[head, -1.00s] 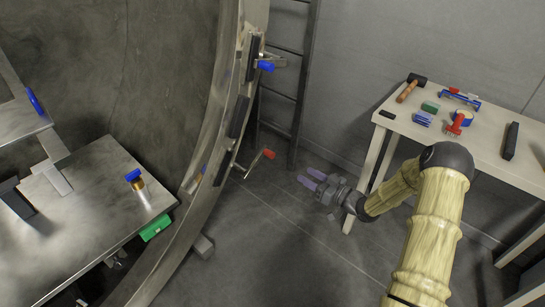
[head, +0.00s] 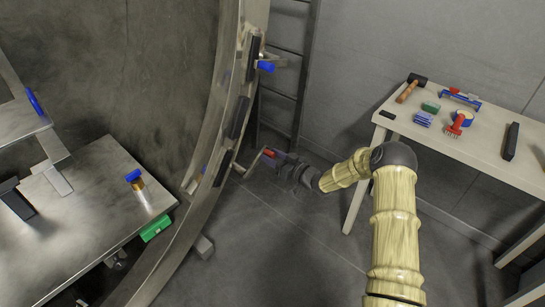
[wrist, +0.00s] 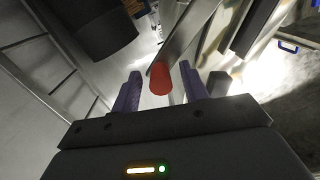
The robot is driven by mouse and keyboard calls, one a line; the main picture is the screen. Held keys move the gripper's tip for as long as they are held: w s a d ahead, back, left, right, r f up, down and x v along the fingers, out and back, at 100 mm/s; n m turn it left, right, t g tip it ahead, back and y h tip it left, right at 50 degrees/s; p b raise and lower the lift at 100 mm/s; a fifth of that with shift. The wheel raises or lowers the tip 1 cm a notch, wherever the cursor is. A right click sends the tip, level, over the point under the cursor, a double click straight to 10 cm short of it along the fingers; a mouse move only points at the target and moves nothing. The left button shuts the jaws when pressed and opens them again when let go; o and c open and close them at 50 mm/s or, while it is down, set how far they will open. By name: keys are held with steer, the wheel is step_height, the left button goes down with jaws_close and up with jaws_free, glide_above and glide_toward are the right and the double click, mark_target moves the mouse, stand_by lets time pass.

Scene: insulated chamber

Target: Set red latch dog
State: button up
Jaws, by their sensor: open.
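The red latch dog (head: 268,153) is a metal lever with a red grip, on the edge of the large round door frame. Its red grip also shows in the wrist view (wrist: 160,78), between my two purple fingers. My gripper (head: 272,157) is open at the red grip, with one finger on each side of it in the wrist view (wrist: 160,92). I cannot tell whether a finger touches the grip. In the head view the fingers partly overlap the grip.
A blue-gripped latch (head: 266,66) sits higher on the round frame (head: 226,130). A ladder (head: 300,70) stands behind against the wall. A table (head: 480,140) with tools is at the right. A metal bench (head: 90,210) is at the left. The floor between is clear.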

jaws_close()
steer(key=shift+w+r, duration=0.1)
steer(key=shift+r, duration=0.05)
stand_by(0.4)
